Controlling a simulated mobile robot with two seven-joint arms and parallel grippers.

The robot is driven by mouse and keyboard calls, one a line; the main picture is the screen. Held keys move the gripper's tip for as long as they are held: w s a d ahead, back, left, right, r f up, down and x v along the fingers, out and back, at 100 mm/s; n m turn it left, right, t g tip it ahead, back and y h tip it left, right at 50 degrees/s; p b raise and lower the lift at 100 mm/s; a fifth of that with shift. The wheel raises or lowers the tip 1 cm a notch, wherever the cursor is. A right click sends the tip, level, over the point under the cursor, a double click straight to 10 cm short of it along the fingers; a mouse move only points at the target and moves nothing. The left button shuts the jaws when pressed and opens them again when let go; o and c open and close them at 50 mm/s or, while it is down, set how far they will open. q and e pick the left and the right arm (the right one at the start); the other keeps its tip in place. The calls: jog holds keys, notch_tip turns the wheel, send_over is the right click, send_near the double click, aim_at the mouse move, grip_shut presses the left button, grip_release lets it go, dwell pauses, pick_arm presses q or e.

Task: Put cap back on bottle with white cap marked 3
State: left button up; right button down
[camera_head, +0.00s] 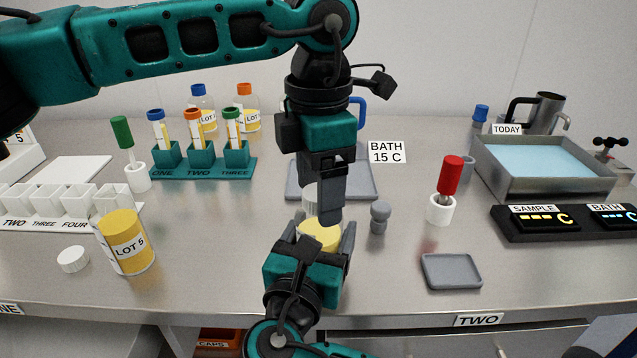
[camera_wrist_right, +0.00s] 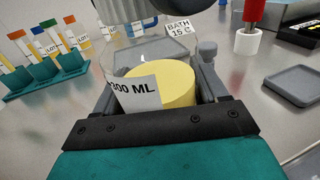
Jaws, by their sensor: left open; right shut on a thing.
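My left gripper (camera_head: 328,205) is open and points down right over the bottle's top.
A loose white cap (camera_head: 73,259) lies beside the LOT 5 bottle (camera_head: 126,242) at left. A teal tube rack (camera_head: 205,170) stands behind. A grey stopper (camera_head: 380,216), red-handled tool (camera_head: 449,178) and small grey tray (camera_head: 452,270) are to the right.

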pick_arm(q)
jog(key=shift+r, duration=0.15)
notch_tip(320, 180, up, 12)
dwell(0.4)
pick_arm(e)
grip_release()
pick_arm(q)
jog(key=shift+s, duration=0.1)
dwell(0.3)
